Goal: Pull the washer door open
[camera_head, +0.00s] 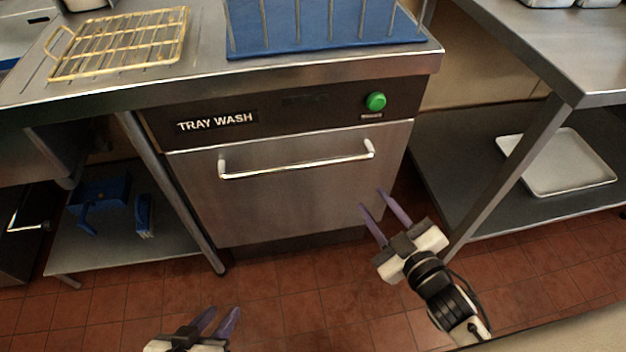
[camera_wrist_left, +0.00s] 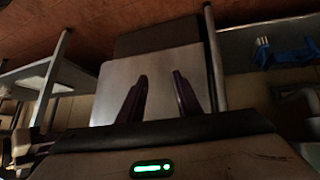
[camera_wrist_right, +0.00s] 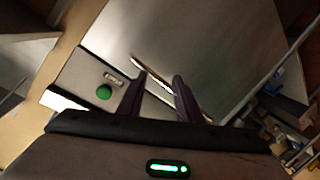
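The washer door (camera_head: 290,190) is a steel panel under a dark strip labelled TRAY WASH, and it looks shut. Its bar handle (camera_head: 297,163) runs across the upper part of the door. My right gripper (camera_head: 384,205) is open and empty, in front of the door's lower right, below and apart from the handle. In the right wrist view the handle (camera_wrist_right: 150,80) shows partly behind the fingers. My left gripper (camera_head: 217,322) is open and empty, low and well short of the door. The left wrist view shows the door (camera_wrist_left: 160,75) beyond its fingers.
A green button (camera_head: 376,101) sits on the washer's panel. A blue rack (camera_head: 320,40) and a wire rack (camera_head: 120,45) rest on the counter above. Steel table legs stand on both sides. A tray (camera_head: 560,160) lies on the right lower shelf. The tiled floor before the door is clear.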

